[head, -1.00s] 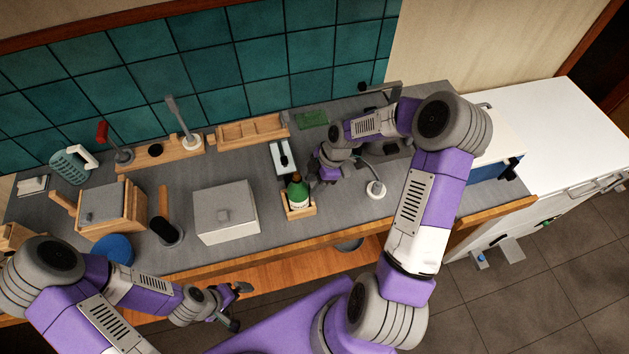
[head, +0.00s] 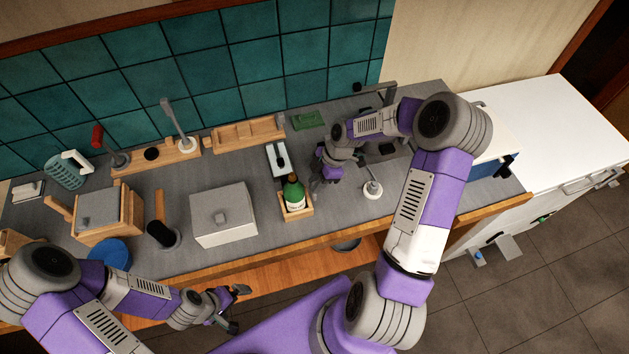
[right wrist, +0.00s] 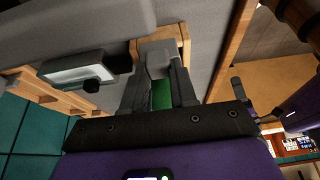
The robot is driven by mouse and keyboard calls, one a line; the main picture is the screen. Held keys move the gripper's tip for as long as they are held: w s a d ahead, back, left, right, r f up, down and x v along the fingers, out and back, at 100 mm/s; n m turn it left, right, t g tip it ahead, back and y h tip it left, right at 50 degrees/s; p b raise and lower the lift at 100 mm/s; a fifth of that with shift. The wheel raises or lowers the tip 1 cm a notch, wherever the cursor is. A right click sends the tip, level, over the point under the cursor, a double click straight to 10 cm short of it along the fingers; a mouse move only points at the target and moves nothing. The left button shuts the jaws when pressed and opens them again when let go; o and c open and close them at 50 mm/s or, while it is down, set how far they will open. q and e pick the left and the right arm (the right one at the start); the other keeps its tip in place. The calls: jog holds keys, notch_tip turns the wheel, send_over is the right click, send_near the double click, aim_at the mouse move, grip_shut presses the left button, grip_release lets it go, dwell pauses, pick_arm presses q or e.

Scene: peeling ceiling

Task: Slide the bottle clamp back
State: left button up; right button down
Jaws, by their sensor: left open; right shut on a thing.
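A green bottle (head: 294,191) stands upright in a small wooden holder (head: 297,212) near the counter's front edge. My right gripper (head: 316,182) is low at the holder's right side. In the right wrist view, my right gripper (right wrist: 160,80) is shut around a grey block, apparently the bottle clamp (right wrist: 158,58), at the wooden holder (right wrist: 184,32). Something green (right wrist: 162,95) shows between the fingers; I cannot tell whether it is the bottle. The clamp is hidden in the head view. My left gripper (head: 236,308) is open and empty in front of the counter.
A white tray with a black knob (head: 271,152) lies behind the bottle. A grey lidded box (head: 223,232) stands to its left. A white-based fixture (head: 372,190) stands right of my right gripper. A green pad (head: 308,119) lies at the back.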

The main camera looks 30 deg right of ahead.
jog(key=c, duration=0.9)
grip_release()
jog(key=shift+d, duration=0.2)
jog(key=v, duration=0.7)
jog(key=shift+d+r, duration=0.1)
jog(key=shift+r, duration=0.15)
jog(key=shift+s, duration=0.1)
